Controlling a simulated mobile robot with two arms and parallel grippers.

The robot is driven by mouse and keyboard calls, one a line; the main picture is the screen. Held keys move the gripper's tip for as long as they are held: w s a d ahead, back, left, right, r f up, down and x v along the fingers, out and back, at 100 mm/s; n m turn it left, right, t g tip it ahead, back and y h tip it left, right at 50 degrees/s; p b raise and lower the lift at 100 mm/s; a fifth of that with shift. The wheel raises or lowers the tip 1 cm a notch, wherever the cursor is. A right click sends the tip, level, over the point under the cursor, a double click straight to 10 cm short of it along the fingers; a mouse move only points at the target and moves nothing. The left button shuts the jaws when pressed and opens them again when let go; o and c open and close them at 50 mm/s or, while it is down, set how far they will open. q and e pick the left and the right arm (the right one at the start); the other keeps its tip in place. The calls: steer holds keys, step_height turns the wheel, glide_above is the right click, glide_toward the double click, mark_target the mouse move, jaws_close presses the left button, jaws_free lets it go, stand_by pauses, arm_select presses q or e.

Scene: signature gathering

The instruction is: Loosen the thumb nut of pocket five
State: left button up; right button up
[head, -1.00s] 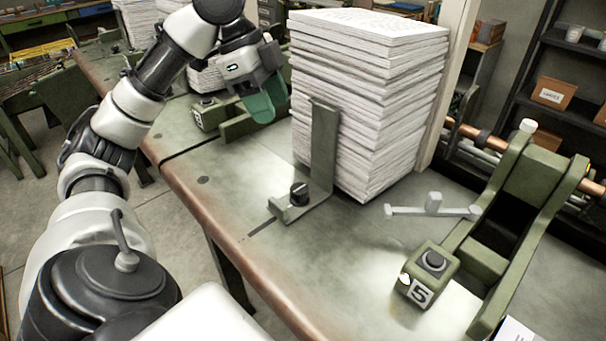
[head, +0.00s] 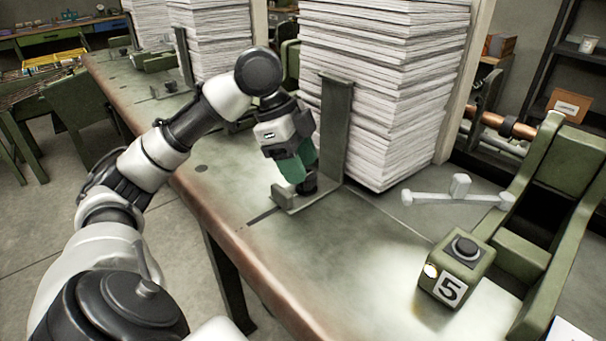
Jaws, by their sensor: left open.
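The thumb nut (head: 309,182) is a dark round knob on the foot of a green upright bracket (head: 335,128), beside the tall paper stack (head: 385,95). My left gripper (head: 297,172), with green fingers, is open and points down right at the nut. Its fingers partly cover the nut in this view, and I cannot tell whether they touch it. My right gripper is not in view.
The green table (head: 330,265) is clear in front of the bracket. A green machine frame (head: 540,190) with a copper-coloured rod stands at the right. More paper stacks (head: 210,40) stand farther back.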

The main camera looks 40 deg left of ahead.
arm_select(q)
steer(key=shift+x, duration=0.85)
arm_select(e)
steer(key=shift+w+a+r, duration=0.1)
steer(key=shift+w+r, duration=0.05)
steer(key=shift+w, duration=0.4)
arm_select(q)
steer(key=shift+c, duration=0.4)
